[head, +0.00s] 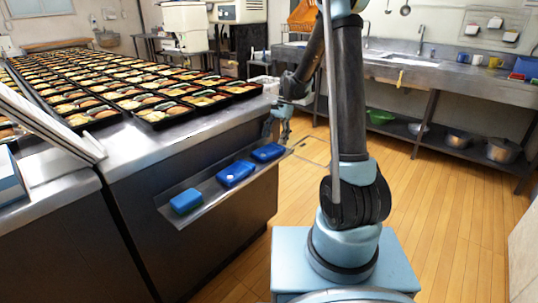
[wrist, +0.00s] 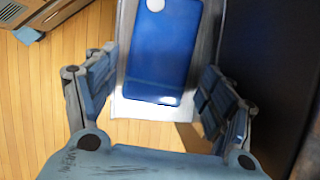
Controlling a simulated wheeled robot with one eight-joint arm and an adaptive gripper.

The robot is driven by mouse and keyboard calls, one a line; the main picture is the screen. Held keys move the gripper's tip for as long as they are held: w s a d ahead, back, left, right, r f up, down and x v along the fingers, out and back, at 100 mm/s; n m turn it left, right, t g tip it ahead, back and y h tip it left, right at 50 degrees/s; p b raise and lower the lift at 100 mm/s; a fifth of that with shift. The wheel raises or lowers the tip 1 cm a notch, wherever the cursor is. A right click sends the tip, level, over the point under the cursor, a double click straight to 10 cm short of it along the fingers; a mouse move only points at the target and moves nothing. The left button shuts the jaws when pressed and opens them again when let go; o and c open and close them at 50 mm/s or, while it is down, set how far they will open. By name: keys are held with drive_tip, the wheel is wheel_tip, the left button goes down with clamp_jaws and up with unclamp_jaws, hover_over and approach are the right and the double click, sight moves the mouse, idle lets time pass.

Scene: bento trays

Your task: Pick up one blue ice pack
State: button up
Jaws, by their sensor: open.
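Three blue ice packs lie in a row on a narrow metal shelf (head: 212,193) on the counter's side: a near one (head: 186,201), a middle one (head: 235,174) and a far one (head: 268,152). In the head view my gripper (head: 277,122) is just above the shelf's far end, nearest the far pack. In the wrist view one blue ice pack (wrist: 160,55) with a pale round cap lies on the shelf's bare metal end (wrist: 145,108). My gripper (wrist: 159,65) is open and empty, its fingers apart on either side of that pack in the picture. Contact is not visible.
The metal counter (head: 190,128) with rows of filled bento trays (head: 165,114) rises beside the shelf. Its dark side (wrist: 280,70) is close to the right finger in the wrist view. Wooden floor (head: 440,200) is open to the right. A sink bench (head: 450,85) stands behind.

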sight(269, 149)
drive_tip(key=shift+s+a, duration=0.2)
drive_tip(key=shift+s, duration=0.05)
drive_tip(key=shift+x, duration=2.6)
drive_tip(key=shift+s+a+r, duration=0.1)
drive_tip(key=shift+s+a, duration=0.05)
drive_tip(key=c, duration=0.9)
